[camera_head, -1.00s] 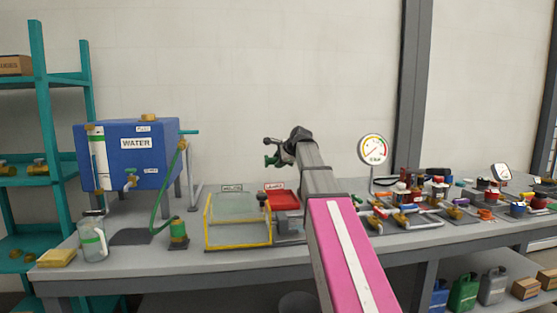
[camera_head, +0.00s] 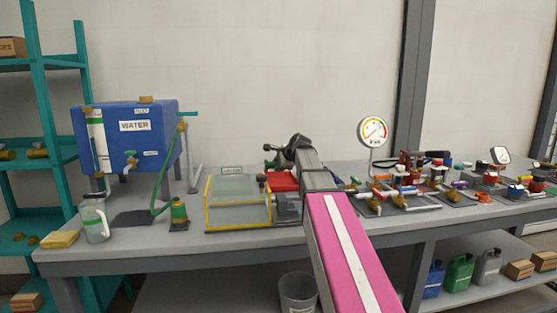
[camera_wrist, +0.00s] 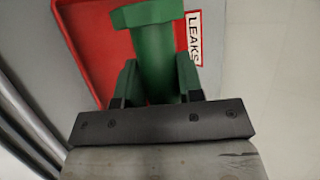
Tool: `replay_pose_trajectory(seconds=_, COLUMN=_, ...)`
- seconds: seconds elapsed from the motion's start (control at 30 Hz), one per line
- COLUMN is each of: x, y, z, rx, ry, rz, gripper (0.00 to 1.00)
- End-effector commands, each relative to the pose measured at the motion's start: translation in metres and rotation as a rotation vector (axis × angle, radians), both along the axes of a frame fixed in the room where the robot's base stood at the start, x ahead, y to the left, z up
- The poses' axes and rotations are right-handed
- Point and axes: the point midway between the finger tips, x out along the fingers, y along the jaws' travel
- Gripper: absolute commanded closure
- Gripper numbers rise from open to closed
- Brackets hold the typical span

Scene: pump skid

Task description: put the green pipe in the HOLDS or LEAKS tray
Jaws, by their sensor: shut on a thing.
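My gripper (camera_wrist: 157,84) is shut on the green pipe (camera_wrist: 155,42), whose wide flanged end points away from the wrist. The pipe is over the red LEAKS tray (camera_wrist: 88,32) in the wrist view, with the LEAKS label (camera_wrist: 194,38) beside it. In the head view, the green pipe (camera_head: 270,163) shows small at the gripper's left, just above the red tray (camera_head: 283,182). I cannot tell whether it touches the tray. My arm hides part of the tray. A HOLDS tray cannot be made out; a small label (camera_head: 232,170) there is unreadable.
A yellow-framed clear tank (camera_head: 238,222) stands left of the red tray. A blue WATER tank (camera_head: 150,160), green hose fitting (camera_head: 179,213) and jug (camera_head: 95,220) are further left. A gauge (camera_head: 373,131) and crowded pipe fittings (camera_head: 410,190) fill the right bench.

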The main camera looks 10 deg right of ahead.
Motion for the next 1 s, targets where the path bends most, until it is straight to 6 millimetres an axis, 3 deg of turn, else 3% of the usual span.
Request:
replay_pose_trajectory(seconds=0.6, x=0.0, y=0.0, z=-0.06, rx=0.001, ry=-0.001, rz=-0.001, gripper=1.0)
replay_pose_trajectory(seconds=1.0, x=0.0, y=0.0, z=-0.075, rx=0.0, ry=0.0, rz=0.0, gripper=1.0)
